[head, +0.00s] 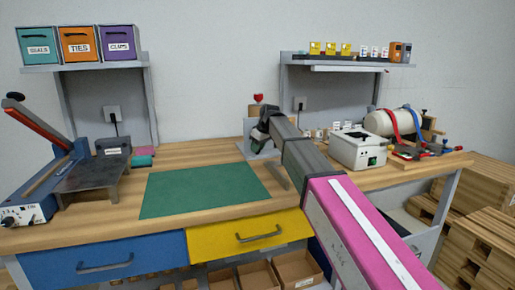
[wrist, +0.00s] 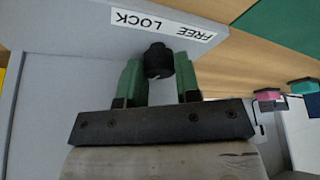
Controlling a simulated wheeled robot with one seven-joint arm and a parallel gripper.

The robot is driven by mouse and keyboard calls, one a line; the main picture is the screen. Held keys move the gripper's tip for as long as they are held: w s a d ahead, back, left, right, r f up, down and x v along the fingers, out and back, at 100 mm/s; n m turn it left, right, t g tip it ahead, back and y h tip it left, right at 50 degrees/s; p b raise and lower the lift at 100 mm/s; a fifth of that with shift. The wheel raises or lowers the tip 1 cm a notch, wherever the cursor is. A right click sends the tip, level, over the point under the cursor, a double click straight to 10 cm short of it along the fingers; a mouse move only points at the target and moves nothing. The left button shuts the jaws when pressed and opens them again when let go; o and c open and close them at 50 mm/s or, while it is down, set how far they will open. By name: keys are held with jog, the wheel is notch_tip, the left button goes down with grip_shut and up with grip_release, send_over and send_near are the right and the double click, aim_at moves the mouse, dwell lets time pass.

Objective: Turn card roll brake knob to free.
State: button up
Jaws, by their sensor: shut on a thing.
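The black brake knob (wrist: 158,58) is in the wrist view, in front of a grey panel (wrist: 85,60). A white label (wrist: 162,25) beside it reads FREE and LOCK, upside down in the picture, with FREE towards the right. The green fingers of my gripper (wrist: 158,72) stand on either side of the knob and are shut on it. A small pale mark shows at the knob's near edge; which word it points to I cannot tell. In the head view my arm hides the knob, and my gripper (head: 258,143) is at the grey stand (head: 249,153).
A green mat (head: 205,189) lies left of the stand on the wooden bench. A white box (head: 358,150) and a cream cylinder with straps (head: 390,122) are to the right. A grey shelf (head: 345,64) hangs above. A red-topped knob (head: 258,98) rises behind my gripper.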

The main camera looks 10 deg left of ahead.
jog(key=shift+n, duration=0.3)
jog(key=o, duration=0.9)
jog(key=shift+r, duration=0.1)
jog(key=v, duration=1)
jog(key=shift+d+r, duration=0.2)
jog(key=shift+r, duration=0.1)
